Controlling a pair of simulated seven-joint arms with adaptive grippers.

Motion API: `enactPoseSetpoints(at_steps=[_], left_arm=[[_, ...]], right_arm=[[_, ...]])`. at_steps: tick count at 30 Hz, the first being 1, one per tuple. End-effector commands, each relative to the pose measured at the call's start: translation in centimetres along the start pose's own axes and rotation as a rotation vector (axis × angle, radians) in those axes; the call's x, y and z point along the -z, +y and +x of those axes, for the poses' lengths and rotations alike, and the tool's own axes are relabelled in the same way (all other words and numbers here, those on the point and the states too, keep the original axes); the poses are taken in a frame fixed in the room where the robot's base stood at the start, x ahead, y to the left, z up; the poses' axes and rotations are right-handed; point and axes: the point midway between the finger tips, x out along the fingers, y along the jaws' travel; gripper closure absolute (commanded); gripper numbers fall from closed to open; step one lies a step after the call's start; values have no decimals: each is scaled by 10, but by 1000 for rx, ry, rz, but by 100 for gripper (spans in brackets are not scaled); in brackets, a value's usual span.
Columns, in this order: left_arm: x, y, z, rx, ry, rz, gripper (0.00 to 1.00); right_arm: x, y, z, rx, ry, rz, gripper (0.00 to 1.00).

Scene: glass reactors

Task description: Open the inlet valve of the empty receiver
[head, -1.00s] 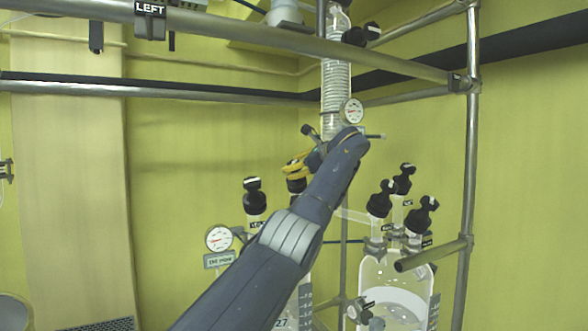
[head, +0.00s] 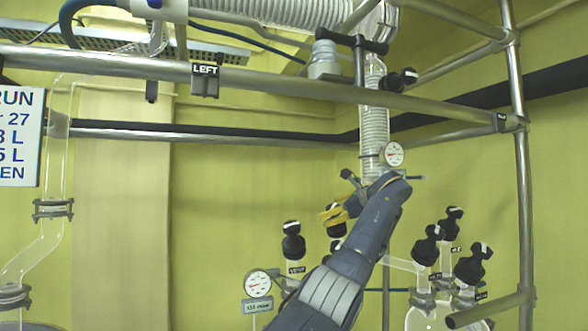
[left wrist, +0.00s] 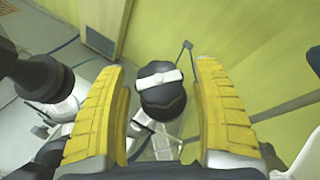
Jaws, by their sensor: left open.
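My left gripper (head: 336,213), with yellow finger pads, is open just above a black valve knob (head: 336,222) in the head view. In the left wrist view, that black knob with a white bar on top (left wrist: 160,90) shows between the open fingers (left wrist: 162,68), with gaps on both sides. Another black knob (head: 293,241) stands to its left, and it also shows in the left wrist view (left wrist: 40,78). Several more black knobs (head: 427,245) stand on glass necks at the right. The receiver bodies are mostly below the head view, so their contents cannot be told. My right gripper is not in view.
A horizontal metal rail marked LEFT (head: 204,80) crosses above. A coiled glass condenser (head: 374,135) with a round gauge (head: 393,154) stands close behind my wrist. Another gauge (head: 258,284) is at lower left. A metal post (head: 523,170) stands at right.

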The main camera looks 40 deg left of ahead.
Motion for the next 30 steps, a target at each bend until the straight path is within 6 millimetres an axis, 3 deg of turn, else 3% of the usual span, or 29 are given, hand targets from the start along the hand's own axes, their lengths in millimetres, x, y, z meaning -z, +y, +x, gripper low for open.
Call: enactPoseSetpoints(at_steps=[17,30], left_arm=[[-1,1,1,191,-3,118,33],[-1,1,1,441,-4,276,33]], right_arm=[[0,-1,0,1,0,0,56],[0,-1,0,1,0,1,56]])
